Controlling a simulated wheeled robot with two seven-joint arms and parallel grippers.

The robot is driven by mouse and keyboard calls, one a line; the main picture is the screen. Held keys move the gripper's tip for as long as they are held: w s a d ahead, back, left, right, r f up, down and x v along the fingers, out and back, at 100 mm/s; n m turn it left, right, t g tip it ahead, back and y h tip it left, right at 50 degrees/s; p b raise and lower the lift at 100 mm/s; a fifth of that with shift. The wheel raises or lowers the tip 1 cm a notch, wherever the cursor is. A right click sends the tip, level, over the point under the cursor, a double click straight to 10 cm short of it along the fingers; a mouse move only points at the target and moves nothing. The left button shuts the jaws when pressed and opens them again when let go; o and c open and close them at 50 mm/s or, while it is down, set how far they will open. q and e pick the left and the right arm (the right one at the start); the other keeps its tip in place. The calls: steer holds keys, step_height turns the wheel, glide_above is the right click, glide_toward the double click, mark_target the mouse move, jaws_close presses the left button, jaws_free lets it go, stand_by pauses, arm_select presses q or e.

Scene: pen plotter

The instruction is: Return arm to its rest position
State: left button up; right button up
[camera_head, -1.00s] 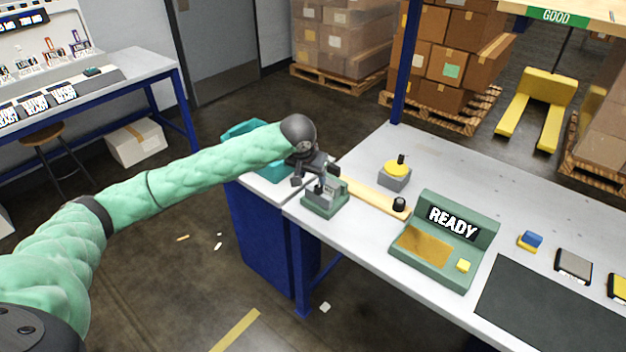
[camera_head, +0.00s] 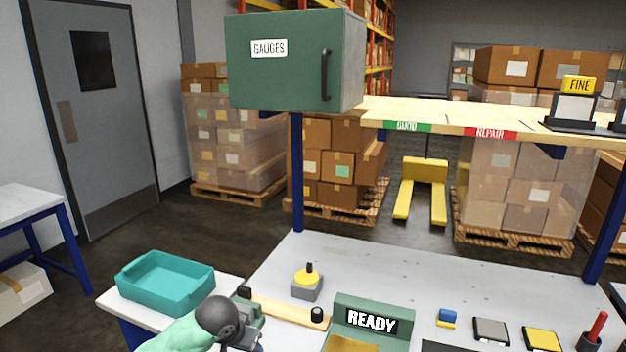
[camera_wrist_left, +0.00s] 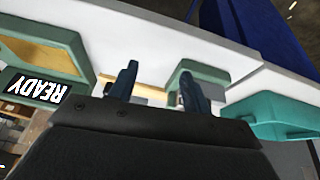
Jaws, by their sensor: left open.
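My left arm, in a green sleeve, comes in at the bottom of the head view. Its gripper (camera_head: 243,335) is at the lower edge, close to a small green fixture (camera_head: 247,310) at the table's left end, partly hidden by the arm. A green console with a READY display (camera_head: 372,319) lies to the right of the gripper. My right gripper is in neither view.
A teal bin (camera_head: 165,283) stands left of the arm. A wooden bar with a black knob (camera_head: 285,309) and a yellow-topped block (camera_head: 307,284) lie behind the gripper. A green GAUGES cabinet (camera_head: 285,60) and a shelf (camera_head: 480,115) hang above. The grey tabletop (camera_head: 380,265) is clear towards the back.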

arm_select(q)
steer(key=s+d+f+h, duration=0.1)
steer(key=s+d+f, duration=0.1)
steer(key=s+f, duration=0.35)
steer(key=s+d+f, duration=0.2)
steer(key=s, duration=0.7)
steer(key=s+a+f+y, duration=0.1)
steer(key=s+a+f, duration=0.15)
steer(key=s, duration=0.35)
steer(key=s+a+f+n+y, duration=0.1)
steer(key=s+a, duration=0.2)
steer(key=s, duration=0.4)
steer(key=s+a+f+y, duration=0.1)
steer(key=s+a, duration=0.2)
steer(key=s, duration=0.3)
steer(key=s+d+f+g, duration=0.1)
steer(key=d+f, duration=0.1)
steer(key=f, duration=1.2)
steer(key=s+d+f+g+h, duration=0.1)
steer(key=d+f+g, duration=0.1)
steer(key=f, duration=1.2)
steer(key=shift+s+d+f, duration=0.2)
steer(key=shift+s+d, duration=0.15)
steer(key=shift+d, duration=0.15)
steer(key=shift+s, duration=0.1)
